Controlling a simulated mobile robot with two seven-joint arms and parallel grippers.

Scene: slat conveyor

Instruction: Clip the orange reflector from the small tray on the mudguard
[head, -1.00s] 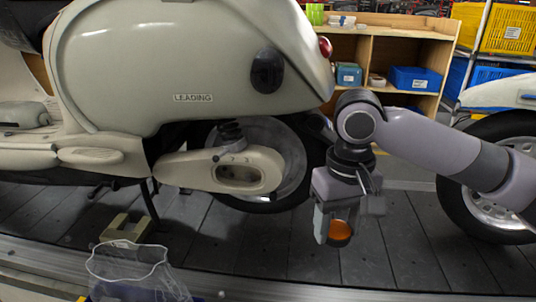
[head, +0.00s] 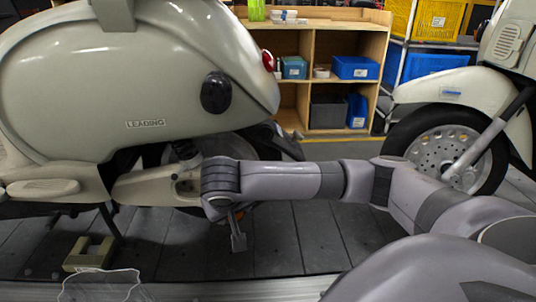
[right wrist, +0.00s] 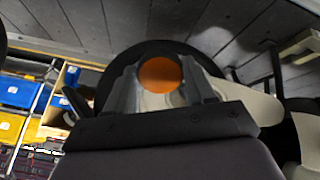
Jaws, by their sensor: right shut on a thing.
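The orange reflector (right wrist: 159,74) is a round disc between the two fingers of my right gripper (right wrist: 161,84), seen in the right wrist view. The gripper is shut on it. A dark tyre (right wrist: 128,58) shows behind it there; the gap between reflector and scooter cannot be judged. The dark mudguard (head: 284,143) is partly visible below the tail of the cream scooter (head: 140,85). My left gripper is not in view.
A second scooter (head: 510,115) stands at the right. A wooden shelf (head: 300,100) with blue bins is behind. A clear plastic bag (head: 100,287) and a beige block (head: 88,253) are at lower left. Slats (head: 290,240) below my forearm are bare.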

